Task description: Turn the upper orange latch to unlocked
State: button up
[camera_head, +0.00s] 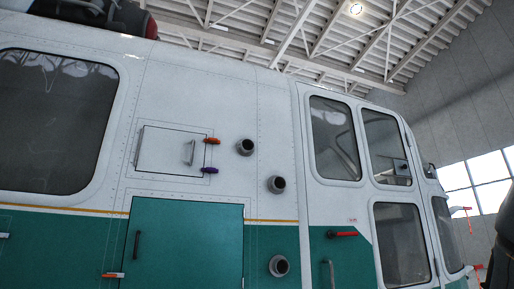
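The upper orange latch (212,141) sits at the top right edge of a small white hatch (165,152) on the helicopter's side. It looks roughly horizontal and reaches across the hatch edge; its exact setting is too small to tell. A purple latch (209,170) sits just below it on the same edge. The hatch looks closed and has a grey vertical handle (190,152) near its right side. My gripper is not in view.
Dark round ports (245,147) stick out right of the hatch, with others lower (277,184) (279,266). Below is a green door (183,245) with a dark handle (137,245) and another orange latch (113,275). A red handle (342,234) is farther right. A dark shape stands at the right edge.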

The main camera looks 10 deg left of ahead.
aim_at(212, 140)
jog(key=z, duration=0.25)
jog(key=i, duration=0.65)
jog(key=u, duration=0.55)
jog(key=i, duration=0.5)
jog(key=u, duration=0.65)
